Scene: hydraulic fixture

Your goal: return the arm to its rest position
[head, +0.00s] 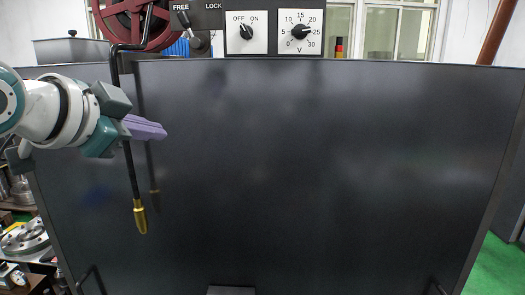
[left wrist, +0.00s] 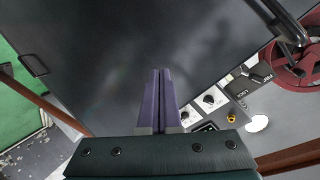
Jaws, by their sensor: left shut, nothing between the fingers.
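My left gripper (head: 163,131) comes in from the left in the head view, with its purple fingers pointing right. The fingers are shut together with nothing between them. The left wrist view also shows the closed purple fingers (left wrist: 159,74). The gripper is in front of the upper left part of a large dark panel (head: 320,160). My right gripper is in neither view.
A red reel (head: 135,22), a FREE/LOCK lever (head: 184,22), an OFF/ON knob (head: 246,32) and a voltage dial (head: 300,32) stand along the panel's top. Metal parts (head: 24,238) lie on shelves at the lower left. Green floor (head: 492,268) shows at the right.

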